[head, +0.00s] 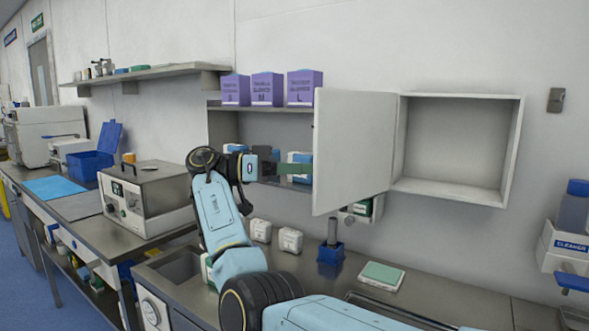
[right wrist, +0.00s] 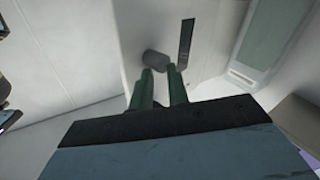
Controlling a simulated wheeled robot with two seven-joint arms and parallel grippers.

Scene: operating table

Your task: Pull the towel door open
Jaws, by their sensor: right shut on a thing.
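The white towel door (head: 353,145) stands swung out wide from its white wall cabinet (head: 513,150), hinged on the cabinet's left side. The open cabinet looks empty. My right gripper (head: 300,168) reaches from the left to behind the door's free edge, and the door hides its fingertips. In the right wrist view the green fingers (right wrist: 163,80) are at a short dark round knob (right wrist: 156,62) on the door's pale face (right wrist: 140,30). The gripper is shut on this knob. My left gripper is not in view.
Purple glove boxes (head: 267,89) stand on a shelf left of the door. Below are a steel counter (head: 330,280), a blue holder (head: 330,255) and a green-topped box (head: 382,275). A cleaner box (head: 565,245) is at the far right. The space before the open cabinet is clear.

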